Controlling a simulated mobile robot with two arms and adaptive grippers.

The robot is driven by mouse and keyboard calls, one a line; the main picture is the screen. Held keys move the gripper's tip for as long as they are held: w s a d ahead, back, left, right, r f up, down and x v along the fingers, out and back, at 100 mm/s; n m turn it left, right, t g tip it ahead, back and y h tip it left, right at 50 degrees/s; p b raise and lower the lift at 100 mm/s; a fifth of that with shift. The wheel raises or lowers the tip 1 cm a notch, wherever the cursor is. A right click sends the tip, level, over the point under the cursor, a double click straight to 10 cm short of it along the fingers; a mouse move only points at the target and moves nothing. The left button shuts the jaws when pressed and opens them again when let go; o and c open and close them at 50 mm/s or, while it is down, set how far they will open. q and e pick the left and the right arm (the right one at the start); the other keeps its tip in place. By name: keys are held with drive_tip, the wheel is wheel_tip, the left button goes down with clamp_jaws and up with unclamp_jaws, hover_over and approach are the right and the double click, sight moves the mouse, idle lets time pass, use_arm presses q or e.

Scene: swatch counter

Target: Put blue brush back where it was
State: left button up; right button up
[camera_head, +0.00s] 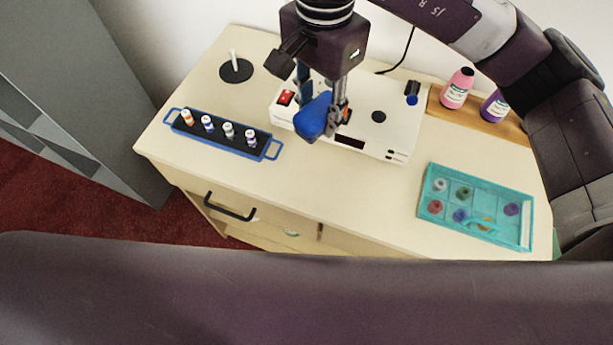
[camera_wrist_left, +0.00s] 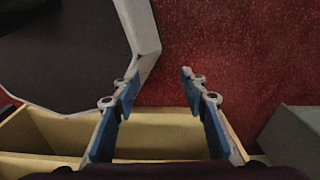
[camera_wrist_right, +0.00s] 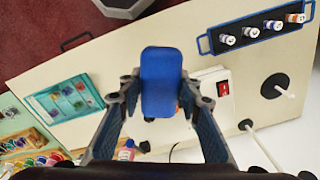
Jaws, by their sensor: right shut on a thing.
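The blue brush (camera_head: 313,117) is a rounded blue block held in my right gripper (camera_head: 323,97), above the white machine on the counter. In the right wrist view the brush (camera_wrist_right: 161,70) sits between the two fingertips (camera_wrist_right: 160,92), which are shut on it. Its underside is hidden in that view. My left gripper (camera_wrist_left: 158,82) is open and empty in the left wrist view, in front of a pale wooden compartment (camera_wrist_left: 45,130). It does not show in the head view.
The white machine (camera_head: 385,145) has a red switch. A blue rack (camera_head: 225,143) with several small bottles lies left, near a black disc with a white peg (camera_head: 235,70). A teal tray (camera_head: 430,212) is at right. Pink (camera_head: 457,90) and purple bottles stand at the back.

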drive_tip(key=p, duration=0.2)
hover_over(315, 178)
wheel_tip(315, 178, down, 8)
wheel_tip(315, 178, down, 6)
drive_tip(key=shift+f+p, duration=0.25)
drive_tip(key=shift+p, duration=0.55)
drive_tip(key=shift+f, duration=0.35)
wheel_tip(315, 178, down, 4)
drive_tip(key=shift+f+p, duration=0.15)
drive_tip(key=shift+p, duration=0.45)
use_arm(q)
drive_tip(key=r, duration=0.2)
drive_tip(key=w+r, duration=0.1)
drive_tip(key=r, duration=0.1)
drive_tip(key=shift+r, duration=0.4)
drive_tip(key=shift+f, duration=0.1)
use_arm(e)
drive_tip(key=shift+f, duration=0.1)
drive_tip(key=shift+w+f+b, duration=0.1)
drive_tip(key=shift+b, duration=0.25)
drive_tip(key=o, duration=1.2)
use_arm(q)
drive_tip(key=shift+f, duration=0.1)
